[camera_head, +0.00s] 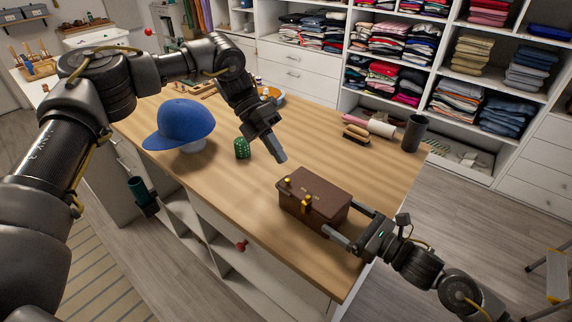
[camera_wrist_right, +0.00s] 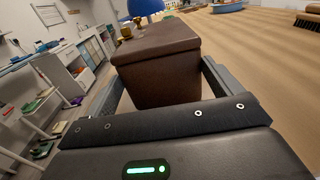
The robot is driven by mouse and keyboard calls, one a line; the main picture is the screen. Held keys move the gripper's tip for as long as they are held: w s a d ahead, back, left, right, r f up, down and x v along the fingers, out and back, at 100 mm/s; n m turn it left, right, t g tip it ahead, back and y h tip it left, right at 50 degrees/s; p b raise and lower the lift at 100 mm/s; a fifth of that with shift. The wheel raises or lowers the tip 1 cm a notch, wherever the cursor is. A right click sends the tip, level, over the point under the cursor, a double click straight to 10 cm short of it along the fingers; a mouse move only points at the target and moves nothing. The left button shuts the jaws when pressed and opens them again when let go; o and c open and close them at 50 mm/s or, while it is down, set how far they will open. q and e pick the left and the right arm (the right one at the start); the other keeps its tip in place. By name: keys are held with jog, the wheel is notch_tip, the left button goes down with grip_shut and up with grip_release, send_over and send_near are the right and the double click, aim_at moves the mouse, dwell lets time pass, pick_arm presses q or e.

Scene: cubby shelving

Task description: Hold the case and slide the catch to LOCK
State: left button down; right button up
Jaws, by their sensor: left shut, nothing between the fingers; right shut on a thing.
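The brown case (camera_head: 312,203) stands upright with its lid closed near the front right corner of the wooden table.
Clothes shelves stand behind. The tabletop left of the case is clear.

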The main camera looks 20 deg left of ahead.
dwell(0.4)
jog(key=o, duration=0.9)
